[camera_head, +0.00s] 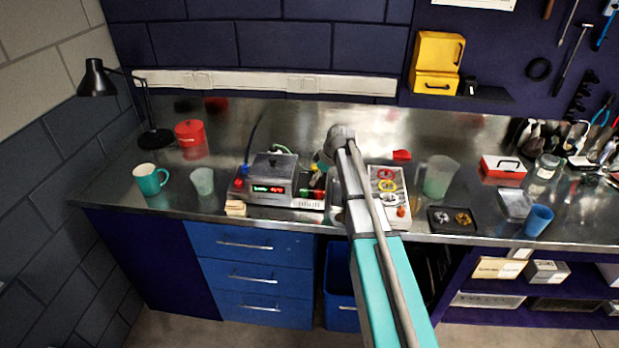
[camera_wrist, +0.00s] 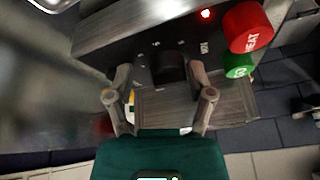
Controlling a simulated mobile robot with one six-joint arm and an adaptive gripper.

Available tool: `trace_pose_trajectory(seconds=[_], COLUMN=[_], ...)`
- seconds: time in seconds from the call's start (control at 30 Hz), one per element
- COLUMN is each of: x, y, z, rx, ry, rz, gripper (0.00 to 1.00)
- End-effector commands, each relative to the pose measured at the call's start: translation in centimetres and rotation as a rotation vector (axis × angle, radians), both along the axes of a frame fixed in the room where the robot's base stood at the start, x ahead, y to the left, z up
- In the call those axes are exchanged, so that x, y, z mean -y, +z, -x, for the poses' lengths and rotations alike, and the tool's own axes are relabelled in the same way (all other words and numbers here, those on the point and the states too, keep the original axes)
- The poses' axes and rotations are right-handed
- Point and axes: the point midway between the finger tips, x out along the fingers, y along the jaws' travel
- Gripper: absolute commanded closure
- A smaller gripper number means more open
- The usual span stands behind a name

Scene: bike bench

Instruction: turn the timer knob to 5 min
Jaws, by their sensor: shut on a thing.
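The timer knob (camera_wrist: 168,68) is black and sits between the two fingers of my gripper (camera_wrist: 160,76) in the wrist view. My gripper is shut on the knob, with a finger on either side. Small white marks lie around the knob on the dark panel, too blurred to read. In the head view, my gripper (camera_head: 321,164) is at the right part of the bench unit (camera_head: 270,198), which has a lit red and green display. The knob is hidden there by my arm.
A red button marked HEAT (camera_wrist: 247,27) and a green button (camera_wrist: 238,65) are right of the knob. A white panel (camera_head: 388,183) with coloured rings, a clear jug (camera_head: 438,176) and a black tray (camera_head: 439,224) stand to the unit's right.

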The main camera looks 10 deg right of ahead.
Motion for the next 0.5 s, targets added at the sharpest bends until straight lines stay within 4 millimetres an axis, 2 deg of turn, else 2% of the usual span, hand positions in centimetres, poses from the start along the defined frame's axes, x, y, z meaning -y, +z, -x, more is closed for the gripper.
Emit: trace_pose_trajectory(seconds=[0.03, 0.2, 0.5], x=[0.6, -0.3, -0.1], y=[0.0, 0.4, 1.9], z=[-0.4, -0.4, -0.2], rx=[0.007, 0.008, 0.008], ry=[-0.014, -0.011, -0.011], rz=[0.012, 0.011, 0.011], gripper=[0.42, 0.42, 0.42])
